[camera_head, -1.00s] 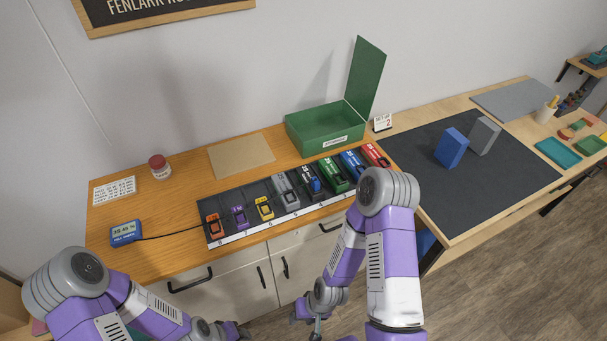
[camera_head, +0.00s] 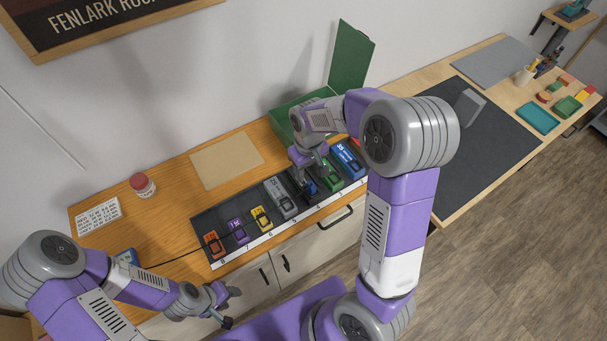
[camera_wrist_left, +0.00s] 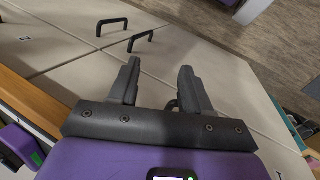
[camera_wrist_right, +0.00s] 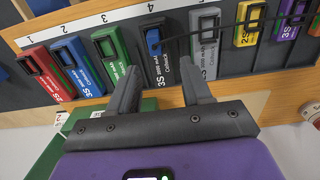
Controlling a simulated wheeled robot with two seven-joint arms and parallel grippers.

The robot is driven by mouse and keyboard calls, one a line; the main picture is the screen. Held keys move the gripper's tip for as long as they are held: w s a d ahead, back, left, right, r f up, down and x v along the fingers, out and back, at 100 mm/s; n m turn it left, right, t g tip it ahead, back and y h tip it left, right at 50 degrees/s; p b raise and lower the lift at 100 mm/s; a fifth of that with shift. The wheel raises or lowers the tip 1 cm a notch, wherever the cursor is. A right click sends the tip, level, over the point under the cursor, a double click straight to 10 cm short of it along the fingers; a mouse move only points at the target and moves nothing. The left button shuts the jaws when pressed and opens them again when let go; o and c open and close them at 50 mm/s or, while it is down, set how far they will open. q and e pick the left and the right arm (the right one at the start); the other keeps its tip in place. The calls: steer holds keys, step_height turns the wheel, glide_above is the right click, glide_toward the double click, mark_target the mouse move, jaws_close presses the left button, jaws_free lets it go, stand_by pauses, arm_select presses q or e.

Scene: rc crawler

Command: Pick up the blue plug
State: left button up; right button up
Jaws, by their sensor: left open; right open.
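The blue plug (camera_wrist_right: 153,40) sits on top of the black battery (camera_wrist_right: 163,75) in slot 4 of the rack, with a black cable running off to the right in the right wrist view. In the head view the plug (camera_head: 310,187) shows just under my right gripper (camera_head: 307,180). In the right wrist view my right gripper (camera_wrist_right: 160,80) is open and empty. Its fingers point at the slot 4 battery, and the plug appears just beyond the fingertips, between their lines. My left gripper (camera_head: 228,306) is open and empty in front of the drawers; its fingers show in the left wrist view (camera_wrist_left: 157,85).
Green, blue and red batteries (camera_wrist_right: 110,55) stand beside slot 4 on one side; a grey battery (camera_wrist_right: 203,45) stands on the other. An open green box (camera_head: 284,112) is behind the rack. Smaller orange, purple and yellow batteries (camera_head: 237,230) fill the far end.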

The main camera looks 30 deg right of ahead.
mark_target(311, 185)
steer(key=s+f, duration=0.2)
steer(key=shift+d+f, duration=0.2)
steer(key=shift+f, duration=0.1)
steer(key=f, duration=0.2)
steer(key=w+f, duration=0.1)
steer(key=shift+w+d+f, duration=0.15)
steer(key=shift+d+f, duration=0.05)
steer(key=shift+f, duration=0.3)
steer(key=shift+s, duration=0.2)
jaws_close()
